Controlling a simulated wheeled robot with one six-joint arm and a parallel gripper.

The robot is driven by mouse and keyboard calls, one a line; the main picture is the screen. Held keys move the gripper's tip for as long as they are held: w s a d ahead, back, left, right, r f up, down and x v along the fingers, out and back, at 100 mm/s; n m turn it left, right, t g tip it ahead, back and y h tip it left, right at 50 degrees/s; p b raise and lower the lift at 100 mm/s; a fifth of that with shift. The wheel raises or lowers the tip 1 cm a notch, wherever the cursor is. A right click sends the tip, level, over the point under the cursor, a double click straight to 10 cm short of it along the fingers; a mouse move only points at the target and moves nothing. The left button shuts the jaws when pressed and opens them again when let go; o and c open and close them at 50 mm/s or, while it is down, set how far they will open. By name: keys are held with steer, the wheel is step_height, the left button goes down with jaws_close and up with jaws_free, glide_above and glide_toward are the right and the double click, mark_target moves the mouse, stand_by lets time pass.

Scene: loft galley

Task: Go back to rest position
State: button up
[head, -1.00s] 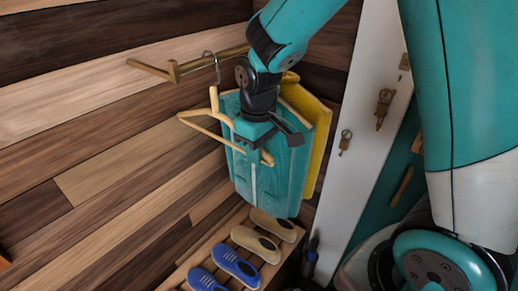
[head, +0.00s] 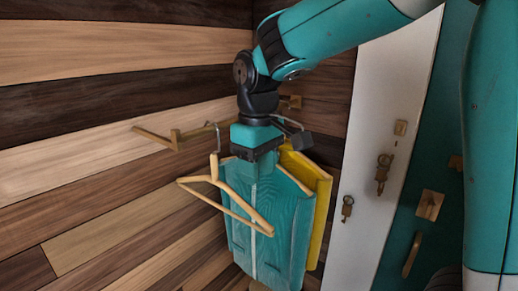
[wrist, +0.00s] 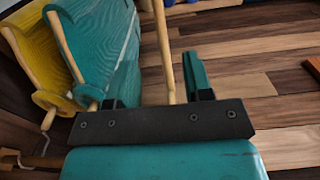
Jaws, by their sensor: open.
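My gripper (head: 258,158) points down above the teal jacket, near the rail. In the wrist view my gripper (wrist: 160,82) has its two teal fingers apart. A bare wooden hanger (head: 236,209) hangs by its hook from the rail (head: 170,142), in front of the teal jacket (head: 270,225). In the wrist view a bar of the wooden hanger (wrist: 163,45) shows between the fingers; I cannot tell whether it touches them. The fingertips are partly hidden in the head view.
A yellow garment (head: 323,200) hangs behind the teal jacket. A white panel with keys (head: 383,170) on it stands to the right, beside a teal wall. A plank wall is behind the rail. The wrist view shows open wooden floor (wrist: 280,90) at right.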

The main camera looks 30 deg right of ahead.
step_height(320, 180, up, 5)
steer(key=shift+r, duration=0.1)
steer(key=s+a+f+n+y+b, duration=0.1)
steer(key=s+a+f, duration=0.3)
steer(key=s, duration=0.5)
steer(key=s+a+f+n+y, duration=0.1)
steer(key=s+a+f+y, duration=0.2)
steer(key=s, duration=0.6)
step_height(320, 180, down, 3)
steer(key=shift+s+a+f+b, duration=0.1)
steer(key=shift+s+a+b, duration=0.25)
steer(key=shift+a, duration=0.75)
steer(key=shift+w, duration=0.1)
